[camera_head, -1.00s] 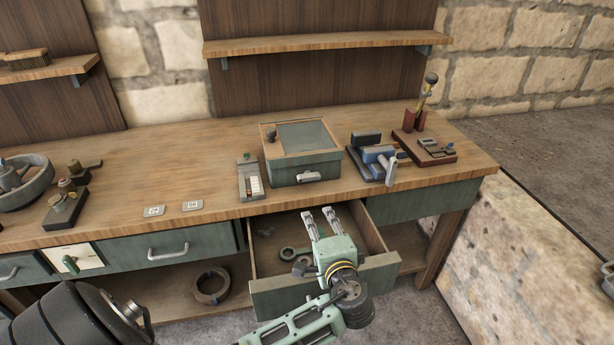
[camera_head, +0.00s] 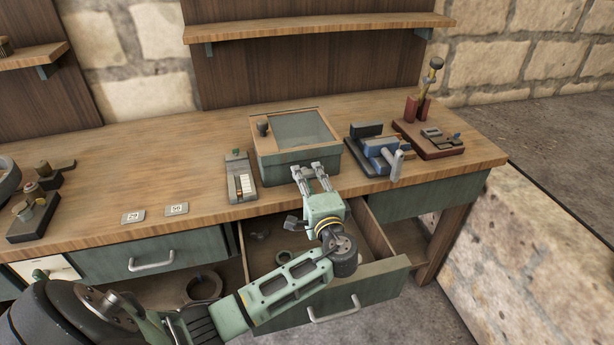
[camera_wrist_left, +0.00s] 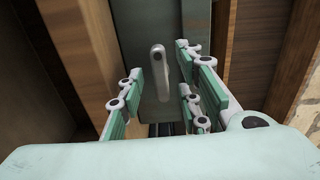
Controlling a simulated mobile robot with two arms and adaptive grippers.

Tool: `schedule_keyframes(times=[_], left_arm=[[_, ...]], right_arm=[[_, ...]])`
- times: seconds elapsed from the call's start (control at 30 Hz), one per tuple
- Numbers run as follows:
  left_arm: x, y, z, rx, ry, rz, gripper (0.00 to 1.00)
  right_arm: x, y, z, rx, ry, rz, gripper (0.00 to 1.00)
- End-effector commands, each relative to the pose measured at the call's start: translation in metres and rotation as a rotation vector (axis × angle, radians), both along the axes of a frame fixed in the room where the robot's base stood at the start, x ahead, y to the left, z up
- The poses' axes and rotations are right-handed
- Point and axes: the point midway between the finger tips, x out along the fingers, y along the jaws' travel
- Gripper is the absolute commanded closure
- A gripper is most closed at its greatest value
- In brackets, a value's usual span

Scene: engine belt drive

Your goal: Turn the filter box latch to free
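The filter box (camera_head: 270,163) is a green box with a wooden rim and a glass lid, standing at the bench's front edge. Its latch (camera_wrist_left: 158,72), a pale rounded bar on the green front, shows in the left wrist view between my gripper's fingers. It runs lengthwise up that picture. In the head view my gripper hides the latch. My left gripper (camera_head: 311,173) is open, its fingertips close to the box front. The fingers lie on either side of the latch with gaps visible; I cannot tell whether any finger touches it. My right gripper is not in view.
An open drawer (camera_head: 378,277) with loose parts lies below my left gripper. A grey block (camera_head: 240,180) stands left of the box and a blue vise-like fixture (camera_head: 378,152) right of it. Two number tags (camera_head: 134,217) lie on the bench.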

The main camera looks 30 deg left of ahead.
Motion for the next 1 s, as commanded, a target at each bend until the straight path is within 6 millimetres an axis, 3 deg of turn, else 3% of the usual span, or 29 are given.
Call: schedule_keyframes(times=[0.37, 0.73, 1.0], left_arm=[[0.0064, 0.0072, -0.0004, -0.002, 0.001, -0.001, 0.68], [0.0062, 0.0069, -0.0001, -0.001, 0.0, -0.001, 0.99], [0.0063, 0.0069, 0.0006, 0.001, 0.001, -0.001, 1.0]], right_arm=[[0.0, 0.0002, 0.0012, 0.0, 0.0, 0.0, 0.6], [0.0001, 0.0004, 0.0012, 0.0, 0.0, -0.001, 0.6], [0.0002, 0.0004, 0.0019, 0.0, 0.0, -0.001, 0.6]])
